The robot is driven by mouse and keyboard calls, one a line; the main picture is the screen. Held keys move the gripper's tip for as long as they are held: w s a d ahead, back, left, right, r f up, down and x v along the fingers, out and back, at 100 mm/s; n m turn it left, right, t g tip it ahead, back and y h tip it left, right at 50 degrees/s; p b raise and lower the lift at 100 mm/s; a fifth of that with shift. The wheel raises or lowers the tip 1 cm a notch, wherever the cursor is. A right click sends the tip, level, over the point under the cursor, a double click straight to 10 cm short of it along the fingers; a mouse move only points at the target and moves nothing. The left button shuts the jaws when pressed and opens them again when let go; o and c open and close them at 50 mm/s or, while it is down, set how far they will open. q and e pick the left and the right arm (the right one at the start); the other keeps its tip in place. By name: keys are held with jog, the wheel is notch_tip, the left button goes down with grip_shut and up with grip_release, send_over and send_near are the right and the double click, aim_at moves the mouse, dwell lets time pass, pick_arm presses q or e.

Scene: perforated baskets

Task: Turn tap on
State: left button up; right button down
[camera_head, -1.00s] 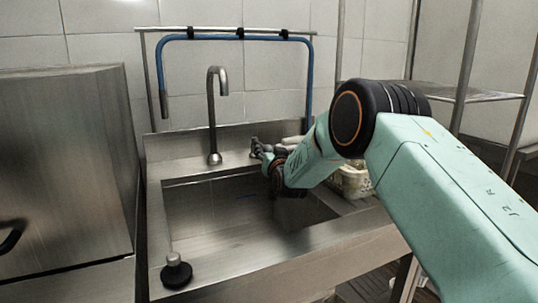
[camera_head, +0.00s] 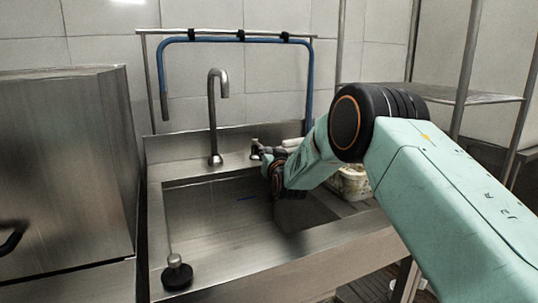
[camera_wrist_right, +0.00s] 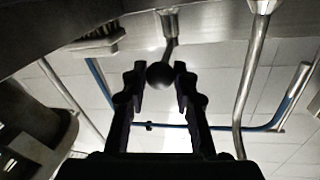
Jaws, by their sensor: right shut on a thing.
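The tap has a tall curved metal spout (camera_head: 212,115) at the back of the steel sink (camera_head: 165,225). The spout also shows in the wrist view (camera_wrist_right: 250,80), which looks upside down. The tap's lever has a dark ball knob (camera_wrist_right: 160,75) on a thin stem. My right gripper (camera_head: 261,151) is at the sink's back ledge, right of the spout. In the head view the gripper mostly hides the lever. My left gripper is not in view.
A blue hose (camera_head: 240,38) hangs on a metal frame above the sink. A basket (camera_head: 354,183) stands right of the basin, behind my arm. A black knob on a rod (camera_head: 176,272) is at the front left. A steel cabinet (camera_head: 70,165) stands left.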

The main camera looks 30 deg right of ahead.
jog(key=shift+d+r, duration=0.1)
dwell(0.3)
jog(key=shift+d+r+n+y+b, duration=0.15)
jog(key=shift+d+n+y+b, duration=0.15)
jog(key=shift+d+n+y, duration=0.55)
jog(key=shift+a, duration=0.15)
jog(key=c, duration=1.2)
grip_release()
jog(key=shift+o, duration=0.9)
jog(key=shift+y, duration=0.35)
jog(key=shift+s, duration=0.1)
jog(key=s+a, duration=0.1)
jog(key=s, duration=1)
jog(key=shift+s+a, duration=0.3)
jog(key=shift+s, duration=0.05)
jog(key=shift+c, duration=0.3)
